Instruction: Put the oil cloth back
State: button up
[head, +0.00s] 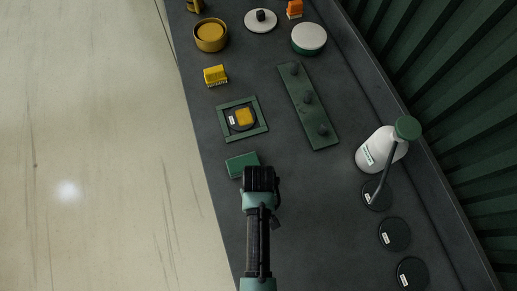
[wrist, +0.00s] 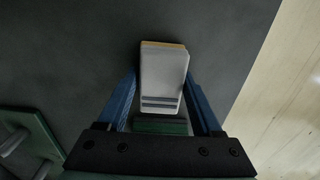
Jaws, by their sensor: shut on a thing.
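My gripper (head: 258,178) is over the dark counter, just beside a small green block (head: 242,164) in the head view. In the wrist view its blue fingers (wrist: 162,105) are on either side of a pale, flat thing (wrist: 162,75) with a yellow edge and grey stripes, and it is shut on that. I cannot tell for sure whether this is the oil cloth. A green strip (wrist: 160,126) shows close behind it. In the head view the held thing is hidden by my gripper. A green square frame (head: 262,117) holds a labelled dark disc with a yellow piece (head: 244,117) on it.
A green pegged plate (head: 295,88) lies right of the frame. A white bottle (head: 376,150) with green cap and spout stands further right, by labelled dark discs (head: 395,234). A yellow brush-like block (head: 215,75) and round containers (head: 210,35) are farther up. The counter's left edge is close.

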jog(key=shift+f, duration=0.15)
jog(key=o, duration=1.2)
